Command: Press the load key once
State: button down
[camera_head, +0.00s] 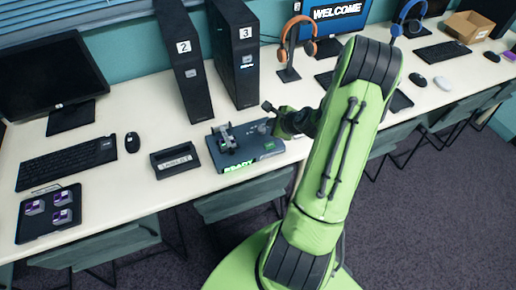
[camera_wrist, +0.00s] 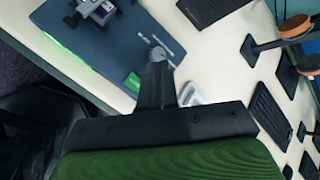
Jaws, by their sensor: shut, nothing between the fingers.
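The blue-grey machine (camera_head: 239,162) sits on the white desk with a lit green "READY" strip on its front edge. A small purple and grey part (camera_head: 226,143) is in a dark fixture on its top. A green key (camera_head: 269,146) is near its right front corner; it also shows in the wrist view (camera_wrist: 132,82), its lettering too small to read. My gripper (camera_head: 267,107) is shut and empty, near the machine's back right. In the wrist view my gripper (camera_wrist: 156,68) appears beside the green key, over the machine's right end. I cannot tell its height or any contact.
A dark tray (camera_head: 175,161) stands left of the machine; another tray (camera_head: 48,214) holds several purple parts. Black towers marked 2 (camera_head: 184,65) and 3 (camera_head: 236,60) stand behind. A headphone stand (camera_head: 288,74) is at the back.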

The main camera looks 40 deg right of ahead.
aim_at(271, 147)
jog(key=shift+f, duration=0.15)
notch_tip(271, 147, down, 9)
jog(key=b, duration=0.7)
jog(key=shift+b, duration=0.3)
jog(key=shift+r, duration=0.2)
dwell(1.2)
jog(key=shift+f, duration=0.4)
jog(key=shift+f+b, duration=0.4)
jog(key=shift+b, duration=0.2)
jog(key=shift+r, duration=0.15)
dwell(0.5)
jog(key=shift+r+p, duration=0.7)
jog(key=shift+p, duration=0.05)
